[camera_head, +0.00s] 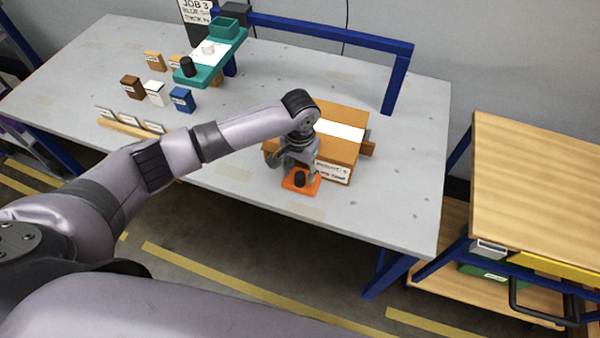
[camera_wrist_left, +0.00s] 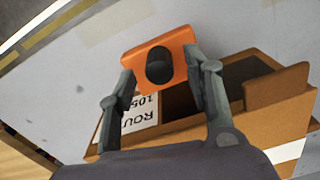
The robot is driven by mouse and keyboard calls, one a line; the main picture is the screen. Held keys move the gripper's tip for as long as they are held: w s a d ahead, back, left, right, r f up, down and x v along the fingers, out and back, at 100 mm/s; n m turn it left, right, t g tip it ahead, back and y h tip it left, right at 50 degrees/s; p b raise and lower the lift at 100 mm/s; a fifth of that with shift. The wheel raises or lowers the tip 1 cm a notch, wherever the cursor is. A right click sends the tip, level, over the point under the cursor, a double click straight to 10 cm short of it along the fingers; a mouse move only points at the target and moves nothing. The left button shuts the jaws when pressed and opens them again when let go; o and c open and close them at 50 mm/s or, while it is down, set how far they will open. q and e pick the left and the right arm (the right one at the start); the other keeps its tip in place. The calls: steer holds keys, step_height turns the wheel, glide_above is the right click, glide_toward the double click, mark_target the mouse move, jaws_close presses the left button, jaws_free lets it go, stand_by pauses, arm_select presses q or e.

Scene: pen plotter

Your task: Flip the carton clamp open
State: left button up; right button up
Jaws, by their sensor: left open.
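The orange clamp (camera_head: 299,186) with a black round knob sits on the table at the front of the cardboard carton (camera_head: 335,147). In the left wrist view the orange clamp (camera_wrist_left: 165,97) and its dark knob lie between my fingertips. The carton (camera_wrist_left: 275,120) with its white printed label is just behind. My left gripper (camera_head: 297,167) is open and reaches down over the clamp, its fingers on either side of it. In the left wrist view my left gripper (camera_wrist_left: 160,66) has its fingertips close to the clamp's sides; contact cannot be told. My right gripper is not in view.
A teal fixture (camera_head: 210,60) and small boxes in brown (camera_head: 131,87), white (camera_head: 155,93) and blue (camera_head: 182,100) stand at the table's back left. A blue frame (camera_head: 396,80) spans the back. A wooden cart (camera_head: 540,190) is on the right. The table's right part is clear.

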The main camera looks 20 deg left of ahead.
arm_select(q)
steer(key=shift+f, duration=1.15)
steer(key=shift+c, duration=0.5)
jaws_close()
